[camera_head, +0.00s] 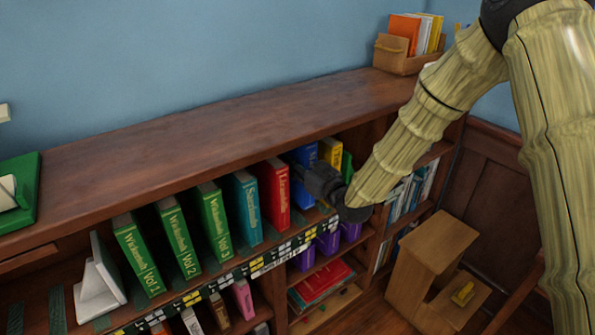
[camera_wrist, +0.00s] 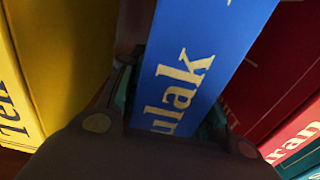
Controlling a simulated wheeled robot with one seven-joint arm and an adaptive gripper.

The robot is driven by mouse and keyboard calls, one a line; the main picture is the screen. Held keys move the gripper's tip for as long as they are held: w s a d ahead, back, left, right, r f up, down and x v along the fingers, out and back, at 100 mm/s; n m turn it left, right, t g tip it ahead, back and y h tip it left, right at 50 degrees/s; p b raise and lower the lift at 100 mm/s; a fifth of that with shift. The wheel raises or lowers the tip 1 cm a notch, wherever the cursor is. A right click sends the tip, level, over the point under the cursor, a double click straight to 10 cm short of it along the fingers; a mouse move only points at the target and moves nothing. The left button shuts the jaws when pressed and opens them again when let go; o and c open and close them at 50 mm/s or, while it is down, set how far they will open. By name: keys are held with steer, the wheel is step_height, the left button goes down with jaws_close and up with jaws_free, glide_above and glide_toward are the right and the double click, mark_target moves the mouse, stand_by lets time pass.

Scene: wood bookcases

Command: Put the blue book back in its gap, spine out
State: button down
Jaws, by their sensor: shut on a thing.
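The blue book (camera_head: 305,160) stands in the upper shelf row between a red book (camera_head: 274,197) and a yellow book (camera_head: 331,152). Its spine faces out toward me. In the wrist view the blue spine (camera_wrist: 196,68) with pale letters fills the middle, between the yellow book (camera_wrist: 62,62) and the red book (camera_wrist: 270,88). My gripper (camera_head: 312,182) is at the spine, shut on the blue book; in the wrist view its fingers (camera_wrist: 168,112) lie on either side of it. How deep the book sits is hard to tell, as my gripper hides its lower part.
Green volumes (camera_head: 178,238) and a teal book (camera_head: 245,207) stand to the left, with a white bookend (camera_head: 98,285). A green book (camera_head: 347,167) is right of the yellow one. A wooden step stool (camera_head: 432,255) stands at lower right. The bookcase top (camera_head: 200,150) is mostly clear.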

steer(key=shift+w+f+p, duration=0.1)
steer(key=shift+f+p, duration=0.3)
steer(key=shift+f, duration=1.4)
steer(key=c, duration=1)
jaws_free()
steer(key=shift+f, duration=0.1)
